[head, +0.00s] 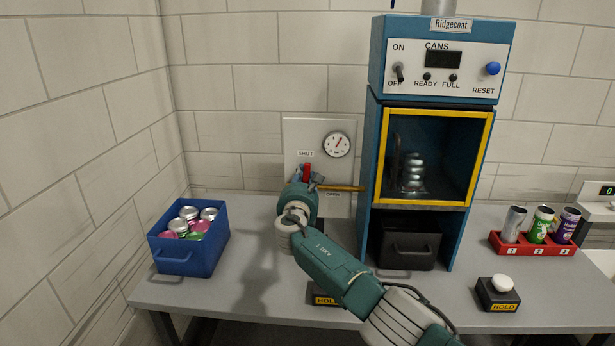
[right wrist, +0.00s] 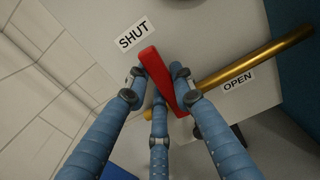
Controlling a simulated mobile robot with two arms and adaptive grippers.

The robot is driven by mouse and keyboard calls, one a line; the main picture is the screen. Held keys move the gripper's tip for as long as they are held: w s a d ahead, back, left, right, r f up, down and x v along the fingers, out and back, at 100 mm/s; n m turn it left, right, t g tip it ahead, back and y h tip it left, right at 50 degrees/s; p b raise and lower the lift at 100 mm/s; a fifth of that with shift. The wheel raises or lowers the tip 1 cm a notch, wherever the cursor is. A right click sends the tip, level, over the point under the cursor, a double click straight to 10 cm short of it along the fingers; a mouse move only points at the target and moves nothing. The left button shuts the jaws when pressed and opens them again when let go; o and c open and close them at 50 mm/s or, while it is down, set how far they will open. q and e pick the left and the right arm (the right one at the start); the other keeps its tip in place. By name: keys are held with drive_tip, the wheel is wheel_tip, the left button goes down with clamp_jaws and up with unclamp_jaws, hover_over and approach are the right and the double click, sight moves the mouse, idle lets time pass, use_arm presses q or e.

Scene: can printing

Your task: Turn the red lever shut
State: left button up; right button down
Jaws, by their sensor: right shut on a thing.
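The red lever (head: 306,171) is on the brass pipe (head: 340,188) in front of the pale wall panel (head: 291,134). It stands roughly upright, its tip just below the SHUT label (head: 306,154). In the right wrist view the red lever (right wrist: 150,63) lies across the pipe, its free end close to the SHUT label (right wrist: 133,34) and away from the OPEN label (right wrist: 237,82). My right gripper (head: 306,183) is shut on the lever, its blue fingers (right wrist: 158,92) on both sides of it. The gripper hides the lever's lower part in the head view. My left gripper is out of view.
A round gauge (head: 336,145) is on the panel. The blue Ridgecoat machine (head: 375,150) stands close on the right. A blue bin (head: 188,256) of cans is at left. A red can rack (head: 508,247) and a HOLD button (head: 501,283) are at right.

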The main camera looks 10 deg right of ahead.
drive_tip(key=shift+a+f+n, duration=0.1)
drive_tip(key=shift+a+n, duration=0.1)
drive_tip(key=shift+n, duration=0.4)
drive_tip(key=c, duration=1.4)
unclamp_jaws()
drive_tip(key=shift+w+a, duration=0.1)
drive_tip(key=shift+c, duration=0.2)
drive_tip(key=v, duration=1.2)
